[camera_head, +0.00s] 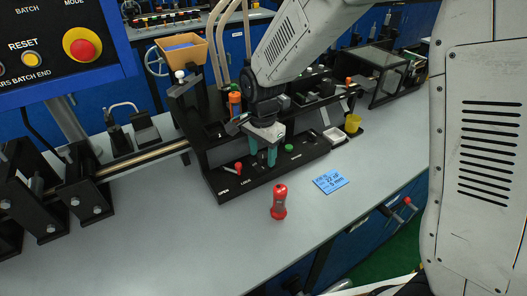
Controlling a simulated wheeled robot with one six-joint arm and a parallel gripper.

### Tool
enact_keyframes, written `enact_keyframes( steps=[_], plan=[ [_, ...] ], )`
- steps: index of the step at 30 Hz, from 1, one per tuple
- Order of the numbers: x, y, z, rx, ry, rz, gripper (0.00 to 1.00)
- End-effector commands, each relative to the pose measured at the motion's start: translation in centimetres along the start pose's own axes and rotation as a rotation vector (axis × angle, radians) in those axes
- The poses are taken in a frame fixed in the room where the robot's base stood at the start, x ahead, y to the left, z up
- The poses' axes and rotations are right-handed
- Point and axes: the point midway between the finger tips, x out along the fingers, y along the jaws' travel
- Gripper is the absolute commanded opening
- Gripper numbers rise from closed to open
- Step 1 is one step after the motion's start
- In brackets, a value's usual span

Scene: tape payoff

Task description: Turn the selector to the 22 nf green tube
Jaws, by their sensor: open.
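A black machine panel (208,180) sits on the grey bench with white lettering that includes "OPEN" and what looks like "LOAD". It carries a small red-topped lever (238,168) at left and a round green knob or button (289,148) at right. Which part is the selector I cannot tell. My gripper (262,154) points down over the panel between these two, its teal fingers apart with nothing seen between them. Whether the fingertips touch the panel is unclear. A blue card (330,181) reading "22 nF" lies on the bench at right. I cannot make out a green tube.
A yellow cup (353,123) is at the panel's right end. A blue control box (60,50) with a red button fills the upper left. The front bench is mostly clear.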

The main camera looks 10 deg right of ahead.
Motion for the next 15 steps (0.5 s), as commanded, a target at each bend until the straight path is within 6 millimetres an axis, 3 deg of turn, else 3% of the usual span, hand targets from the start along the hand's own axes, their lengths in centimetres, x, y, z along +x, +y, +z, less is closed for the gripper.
enact_keyframes(
  steps=[1, 5, 15],
  plan=[
    [-0.01, 0.01, -0.02, 0.000, 0.000, 0.000, 0.42],
    [-0.02, 0.02, -0.05, 0.001, 0.000, 0.000, 0.06],
    [-0.06, 0.03, -0.19, -0.027, 0.001, -0.001, 0.06]
  ],
)
